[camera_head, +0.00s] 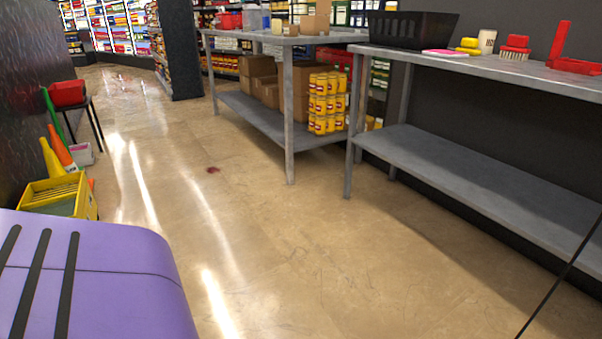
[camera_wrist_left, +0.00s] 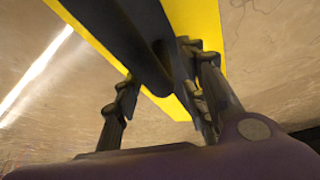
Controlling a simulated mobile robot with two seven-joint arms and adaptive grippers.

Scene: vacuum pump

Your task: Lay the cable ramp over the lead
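A black and yellow piece that looks like the cable ramp (camera_wrist_left: 206,22) fills the top middle of the left wrist view. It has a dark raised middle and yellow edges. My left gripper (camera_wrist_left: 158,72) has its two fingers apart, with the dark ridge between them. I cannot tell whether both fingers touch it, or whether it rests on the floor. The ramp is not visible in the head view. A thin dark line (camera_head: 560,272) crosses the lower right of the head view; I cannot tell if it is the lead. My right gripper is not in view.
Two grey metal tables (camera_head: 455,62) stand along the right, with cans and boxes on the far one's lower shelf. A yellow crate (camera_head: 86,203), cones and a stool (camera_head: 95,118) stand at the left. The shiny floor (camera_head: 270,230) between is clear, with a small dark red spot.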

